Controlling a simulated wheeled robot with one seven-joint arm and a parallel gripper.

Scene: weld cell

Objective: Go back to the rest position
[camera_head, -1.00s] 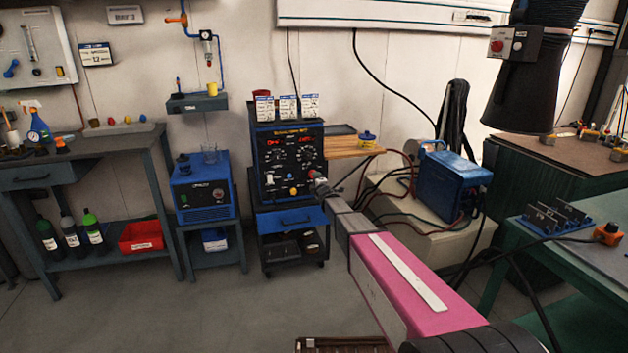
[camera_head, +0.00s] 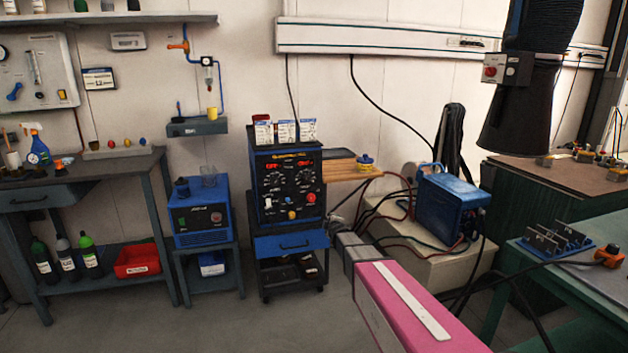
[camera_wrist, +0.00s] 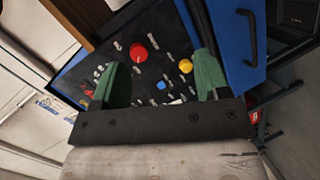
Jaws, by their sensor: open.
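My gripper shows in the wrist view (camera_wrist: 160,80) as two green fingers set wide apart on a dark bar. Nothing is between them. Beyond the fingers is the front panel of the welding machine (camera_wrist: 150,60), with a red knob, a yellow knob and a blue knob. In the head view, my pink arm reaches from the bottom right toward the machine (camera_head: 288,188), which stands upright on a blue and black cart (camera_head: 292,243). The end of the arm is low, to the right of the cart, and the fingers cannot be made out there.
A blue box with cables (camera_head: 447,205) sits on a pale block to the right. A green table (camera_head: 600,280) with a blue fixture (camera_head: 555,243) is at the right. A blue unit (camera_head: 200,212) on a stand and a workbench (camera_head: 85,180) are at the left. Open floor lies in front.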

